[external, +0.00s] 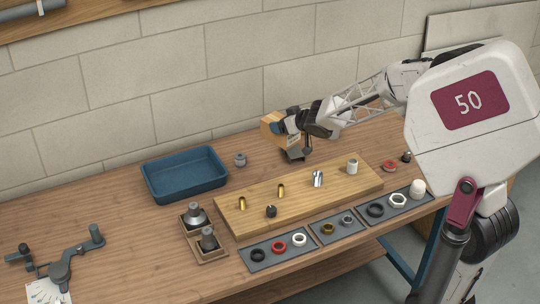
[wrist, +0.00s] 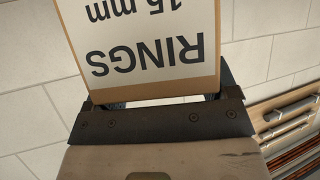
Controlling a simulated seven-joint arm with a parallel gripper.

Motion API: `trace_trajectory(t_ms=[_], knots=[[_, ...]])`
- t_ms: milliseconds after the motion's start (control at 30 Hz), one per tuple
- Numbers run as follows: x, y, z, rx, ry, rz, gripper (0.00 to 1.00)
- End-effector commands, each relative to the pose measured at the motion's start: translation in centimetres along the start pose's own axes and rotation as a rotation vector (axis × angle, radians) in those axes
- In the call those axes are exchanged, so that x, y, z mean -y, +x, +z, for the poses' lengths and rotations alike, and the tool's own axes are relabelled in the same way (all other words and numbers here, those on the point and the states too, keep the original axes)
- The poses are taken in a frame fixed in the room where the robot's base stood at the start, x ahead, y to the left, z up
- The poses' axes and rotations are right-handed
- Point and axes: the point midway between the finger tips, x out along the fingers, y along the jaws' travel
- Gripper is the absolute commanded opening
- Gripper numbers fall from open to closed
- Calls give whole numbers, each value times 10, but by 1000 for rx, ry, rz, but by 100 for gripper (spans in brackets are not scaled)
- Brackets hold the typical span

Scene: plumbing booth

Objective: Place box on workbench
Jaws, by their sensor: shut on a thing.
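A small cardboard box (external: 269,128) is held up at the back of the wooden workbench (external: 130,215), in front of the block wall. My gripper (external: 282,125) is shut on it. The box appears raised above the bench top, though its exact height is hard to tell. In the wrist view the box (wrist: 150,75) fills the upper middle, with a white label reading "RINGS 15 mm" upside down. My gripper (wrist: 165,100) shows below it, and the finger contact is mostly hidden.
A blue tray (external: 185,190) stands left of the box, with a small grey fitting (external: 240,159) beside it. A wooden board (external: 245,217) with several small fittings lies in front. Dark trays of rings (external: 275,262) line the front edge. The bench's left part is partly clear.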

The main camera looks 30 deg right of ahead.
Motion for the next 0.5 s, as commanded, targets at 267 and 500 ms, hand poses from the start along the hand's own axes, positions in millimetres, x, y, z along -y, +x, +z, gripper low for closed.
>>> trace_trajectory(t_ms=[267, 500], knots=[[74, 14, 0, -2, -46, -86, 47], [136, 22, 4, -1, -85, -157, 47]])
